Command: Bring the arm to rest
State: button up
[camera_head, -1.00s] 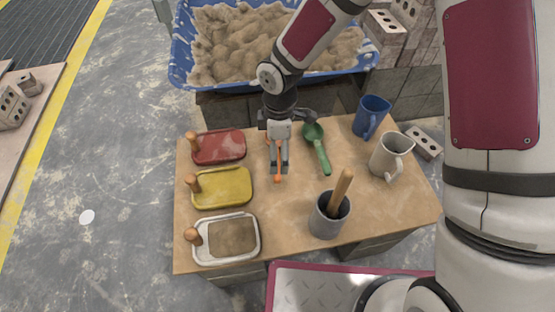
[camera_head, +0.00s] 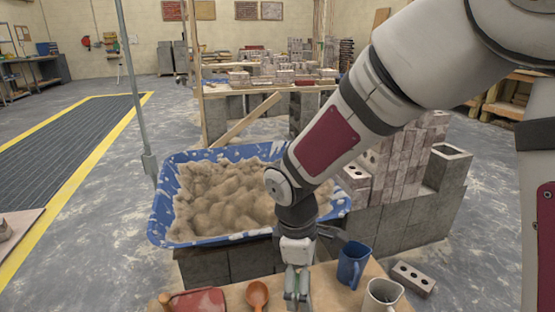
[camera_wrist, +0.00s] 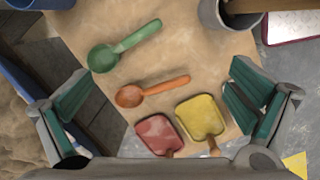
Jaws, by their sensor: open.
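My gripper (camera_head: 298,297) hangs over the near workbench, below the mortar tub. In the wrist view its two teal-padded fingers stand wide apart, with nothing between the pads (camera_wrist: 160,95). Beneath it, the orange scoop (camera_wrist: 152,91) lies on the bench top (camera_wrist: 195,55), apart from the fingers. Its bowl shows left of my gripper in the head view (camera_head: 257,294). The green scoop (camera_wrist: 123,46) lies beside the orange one in the wrist view. My arm reaches down from the upper right, bent at the elbow.
A blue tub (camera_head: 160,220) of mortar stands behind the bench. A blue jug (camera_head: 352,265) and a pale jug (camera_head: 380,296) stand right of my gripper. Block walls stand at right.

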jog(key=s+d+r+m, duration=0.7)
jog(key=s+d+r, duration=0.3)
jog(key=r, duration=0.2)
jog(key=s+d+r+m+y, duration=0.15)
jog(key=s+m, duration=0.25)
jog(key=s, duration=0.5)
jog(key=s+d+r+m, duration=0.2)
jog(key=s+m, duration=0.2)
jog(key=s, duration=0.4)
notch_tip(320, 180, up, 32)
jog(key=t+p, duration=0.4)
jog(key=p, duration=2.7)
jog(key=shift+d+r, duration=0.15)
